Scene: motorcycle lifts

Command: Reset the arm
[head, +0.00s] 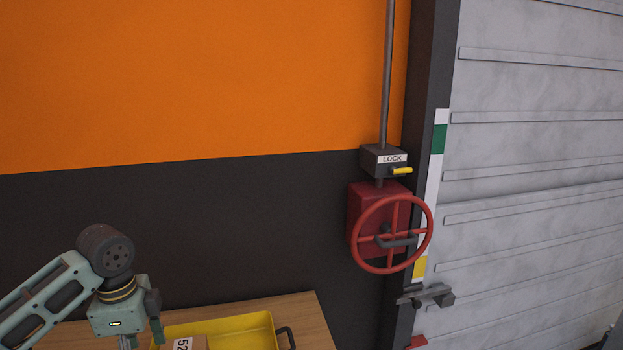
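My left arm comes in from the lower left, bent at a dark round joint. My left gripper (142,332) points down at the bottom edge, in front of the wooden table and left of the yellow tray. Its lower end is cut off by the picture edge, so I cannot tell whether it is open or shut. I see nothing held in the part that shows. My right gripper is not in view.
A wooden table (300,312) carries a yellow tray (262,322) with a numbered box (186,344). A red handwheel (358,240) and a lock box (372,160) with a yellow lever are on the wall, beside a grey shutter door (540,150). A latch (430,294) sits below.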

